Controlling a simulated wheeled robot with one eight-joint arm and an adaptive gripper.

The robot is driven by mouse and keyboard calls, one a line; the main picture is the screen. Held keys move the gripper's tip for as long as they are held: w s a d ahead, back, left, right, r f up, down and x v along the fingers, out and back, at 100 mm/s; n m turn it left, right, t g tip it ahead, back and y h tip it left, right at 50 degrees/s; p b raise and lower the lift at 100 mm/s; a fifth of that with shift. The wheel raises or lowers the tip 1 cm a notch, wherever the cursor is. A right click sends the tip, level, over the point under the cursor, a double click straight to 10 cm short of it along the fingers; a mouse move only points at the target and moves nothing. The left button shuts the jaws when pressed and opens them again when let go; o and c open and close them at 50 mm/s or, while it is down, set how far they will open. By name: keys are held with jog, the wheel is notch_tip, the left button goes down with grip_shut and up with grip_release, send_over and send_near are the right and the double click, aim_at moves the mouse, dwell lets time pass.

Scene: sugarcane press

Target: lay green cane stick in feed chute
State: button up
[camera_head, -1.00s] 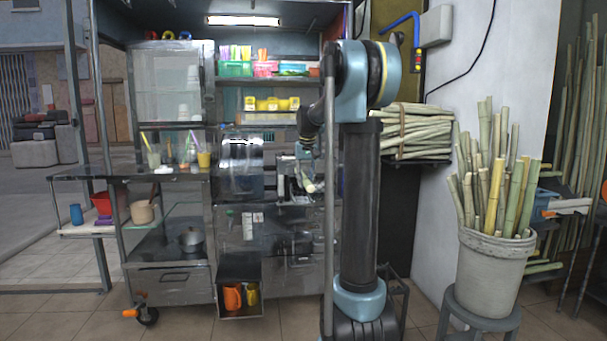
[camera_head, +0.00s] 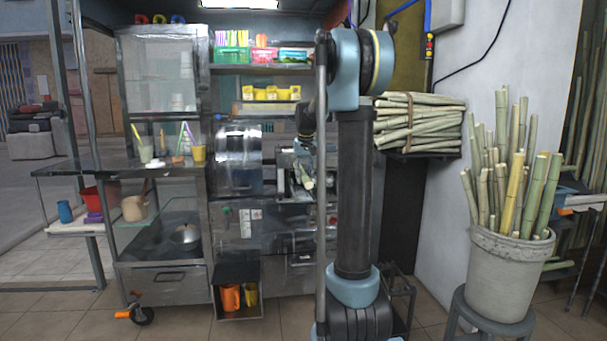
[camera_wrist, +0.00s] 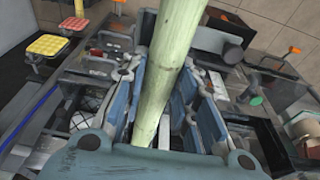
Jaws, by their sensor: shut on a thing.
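My gripper (camera_head: 303,168) is in front of the steel press, partly hidden behind my own arm. In the wrist view my gripper (camera_wrist: 165,118) has its blue-grey fingers on both sides of a pale green cane stick (camera_wrist: 168,60) and is shut on it. The stick runs up out of the top of that view. In the head view only a short piece of the cane stick (camera_head: 307,180) shows, tilted, beside the press. The press (camera_head: 238,160) has a shiny rounded metal cover. I cannot clearly make out the feed chute or whether the stick touches it.
A grey bucket (camera_head: 497,275) of cane stands on a stool at right. Bundled cane (camera_head: 420,125) lies on a wall shelf. Cups and a yellow tumbler (camera_head: 199,153) stand on the cart's left counter. A pot (camera_head: 186,233) sits below. Tiled floor is open at front left.

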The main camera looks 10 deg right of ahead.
aim_at(304, 198)
jog(key=shift+s+x, duration=0.2)
jog(key=shift+x, duration=0.85)
jog(key=shift+s+x, duration=0.25)
jog(key=shift+x, duration=0.8)
jog(key=shift+s+x, duration=0.2)
jog(key=shift+x, duration=0.9)
jog(key=shift+f, duration=0.1)
jog(key=o, duration=1.1)
